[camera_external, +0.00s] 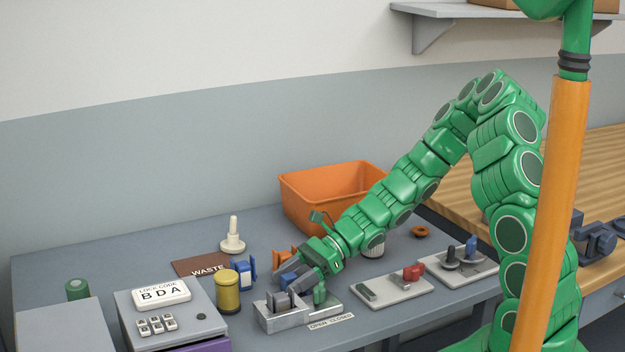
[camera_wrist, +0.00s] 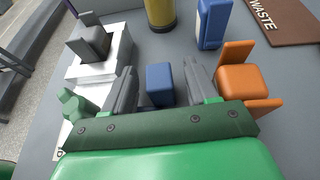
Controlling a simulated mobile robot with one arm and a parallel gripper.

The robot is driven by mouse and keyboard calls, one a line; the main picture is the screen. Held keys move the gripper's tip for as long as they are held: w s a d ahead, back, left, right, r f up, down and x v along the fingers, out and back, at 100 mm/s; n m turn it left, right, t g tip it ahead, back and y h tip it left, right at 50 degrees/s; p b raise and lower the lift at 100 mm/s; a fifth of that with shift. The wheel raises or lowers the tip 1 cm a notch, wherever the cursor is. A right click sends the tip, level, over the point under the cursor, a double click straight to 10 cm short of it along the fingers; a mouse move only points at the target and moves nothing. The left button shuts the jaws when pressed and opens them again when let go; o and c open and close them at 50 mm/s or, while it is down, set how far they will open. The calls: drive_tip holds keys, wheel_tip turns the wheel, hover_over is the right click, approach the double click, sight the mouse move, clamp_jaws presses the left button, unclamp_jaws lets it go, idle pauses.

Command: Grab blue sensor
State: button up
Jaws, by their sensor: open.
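A small blue block (camera_wrist: 160,85) sits between the two spread fingers of my gripper (camera_wrist: 161,88) in the wrist view, with gaps visible on both sides. A second blue piece with a pale side (camera_wrist: 211,24) stands farther out, beside the yellow cylinder; it also shows in the external view (camera_external: 248,266). I cannot tell which blue piece is the sensor. My gripper (camera_external: 290,277) is open and low over the grey table, beside the grey metal fixture. In the external view the fingers largely hide the nearer blue block.
An orange piece (camera_wrist: 238,80) is close to the right finger. The metal fixture (camera_wrist: 101,67) is close to the left one. The yellow cylinder (camera_external: 228,292) stands nearby. A brown WASTE mat (camera_external: 199,264), an orange bin (camera_external: 297,199) and switch plates (camera_external: 397,290) surround the area.

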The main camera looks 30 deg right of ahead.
sight(291, 275)
drive_tip(key=shift+a+f, duration=0.1)
drive_tip(key=shift+a, duration=0.1)
drive_tip(key=c, duration=1)
drive_tip(key=shift+c, duration=0.2)
wheel_tip(291, 275, up, 9)
drive_tip(key=shift+r, duration=0.2)
drive_tip(key=shift+d+r, duration=0.15)
drive_tip(key=shift+r, duration=0.1)
